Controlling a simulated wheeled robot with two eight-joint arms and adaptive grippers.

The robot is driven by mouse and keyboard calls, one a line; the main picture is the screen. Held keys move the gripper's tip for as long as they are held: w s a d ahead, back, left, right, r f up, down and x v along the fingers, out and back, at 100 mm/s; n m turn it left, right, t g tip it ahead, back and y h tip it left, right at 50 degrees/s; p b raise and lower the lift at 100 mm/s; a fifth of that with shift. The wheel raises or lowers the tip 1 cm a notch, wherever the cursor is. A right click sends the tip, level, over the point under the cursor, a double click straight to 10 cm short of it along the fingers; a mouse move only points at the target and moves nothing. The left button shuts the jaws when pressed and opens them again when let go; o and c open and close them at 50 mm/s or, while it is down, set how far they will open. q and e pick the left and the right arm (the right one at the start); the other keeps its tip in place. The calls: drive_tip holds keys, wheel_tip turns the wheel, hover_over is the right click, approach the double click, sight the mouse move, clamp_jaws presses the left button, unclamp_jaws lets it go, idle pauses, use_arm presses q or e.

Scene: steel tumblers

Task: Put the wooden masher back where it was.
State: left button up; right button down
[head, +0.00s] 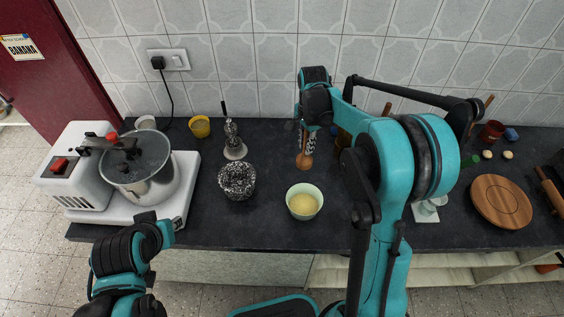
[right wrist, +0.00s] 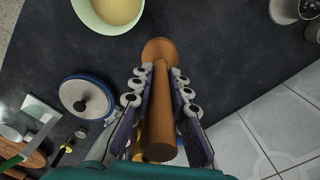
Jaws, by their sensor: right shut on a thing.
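The wooden masher (head: 304,160) is in the head view, behind the pale green bowl (head: 304,213), with its round head downward. My right gripper (head: 309,138) is shut on its handle from above. In the right wrist view the masher (right wrist: 160,100) lies between the two fingers of my right gripper (right wrist: 158,95), its handle end close to the camera and its round head farther off. I cannot tell whether the head touches the counter. My left arm shows at the lower left of the head view, but its gripper does not clearly show.
On the dark counter (head: 262,225), a patterned black-and-white container (head: 237,180) and a steel item (head: 234,142) stand left of the masher. A pot (head: 140,170) sits on a white appliance at far left. A round wooden board (head: 500,202) lies at right.

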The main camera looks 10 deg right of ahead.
drive_tip(key=w+a+f+b, duration=0.3)
drive_tip(key=w+a+f, duration=0.2)
drive_tip(key=f, duration=0.3)
drive_tip(key=shift+a+f, duration=0.35)
drive_tip(key=shift+a, duration=0.05)
drive_tip(key=c, duration=1.9)
unclamp_jaws()
drive_tip(key=shift+f, duration=0.15)
drive_tip(key=o, duration=0.4)
drive_tip(key=shift+o, duration=0.2)
